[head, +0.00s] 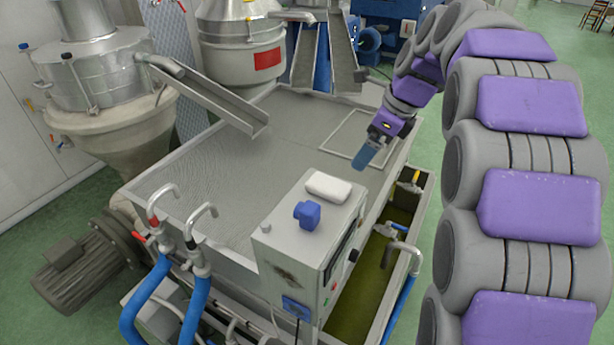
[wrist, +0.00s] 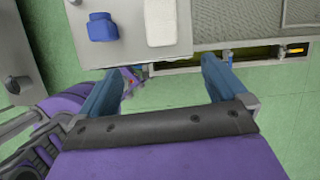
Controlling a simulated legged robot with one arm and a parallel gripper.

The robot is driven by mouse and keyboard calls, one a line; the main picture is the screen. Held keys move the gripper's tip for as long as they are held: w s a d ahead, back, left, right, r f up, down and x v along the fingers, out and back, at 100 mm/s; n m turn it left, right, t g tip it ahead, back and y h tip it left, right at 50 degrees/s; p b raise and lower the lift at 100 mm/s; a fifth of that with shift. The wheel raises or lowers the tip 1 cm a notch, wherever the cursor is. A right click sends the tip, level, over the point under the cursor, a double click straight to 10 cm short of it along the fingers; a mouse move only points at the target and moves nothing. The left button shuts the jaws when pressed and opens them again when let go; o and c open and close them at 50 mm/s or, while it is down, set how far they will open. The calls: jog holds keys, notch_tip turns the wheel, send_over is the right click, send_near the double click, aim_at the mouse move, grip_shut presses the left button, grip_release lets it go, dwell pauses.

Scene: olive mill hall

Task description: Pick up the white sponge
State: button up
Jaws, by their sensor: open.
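The white sponge (head: 328,187) lies flat on top of a grey control box (head: 270,230), beside a small blue object (head: 307,214). In the wrist view the sponge (wrist: 160,22) is at the top, just right of the blue object (wrist: 102,27). My gripper (head: 364,157) is beyond the box in the head view, over the machine's right side, apart from the sponge. In the wrist view its two blue fingers (wrist: 160,75) are spread wide with nothing between them. The sponge lies ahead of the fingertips, roughly in line with the gap.
The box stands at the front corner of a large grey machine table (head: 230,155). Taps and blue hoses (head: 195,310) are at its front left. A metal chute (head: 215,95) slopes down over the table. A trough (head: 385,270) with greenish contents runs along the right side.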

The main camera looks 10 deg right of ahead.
jog(key=w+a+r+m, duration=0.1)
jog(key=w, duration=0.1)
send_over(331, 184)
jog(key=s+d, duration=0.1)
jog(key=d, duration=0.1)
notch_tip(331, 184, down, 10)
jog(key=shift+s+d+r, duration=0.1)
jog(key=shift+d, duration=0.05)
jog(key=shift+w+a+f+p, duration=0.2)
jog(key=shift+a+f+p, duration=0.15)
jog(key=shift+a+f, duration=0.5)
jog(key=x, duration=0.4)
jog(key=shift+d+f, duration=0.3)
jog(key=shift+f, duration=0.05)
jog(key=shift+d, duration=0.1)
jog(key=shift+r, duration=0.1)
jog(key=shift+c, duration=0.3)
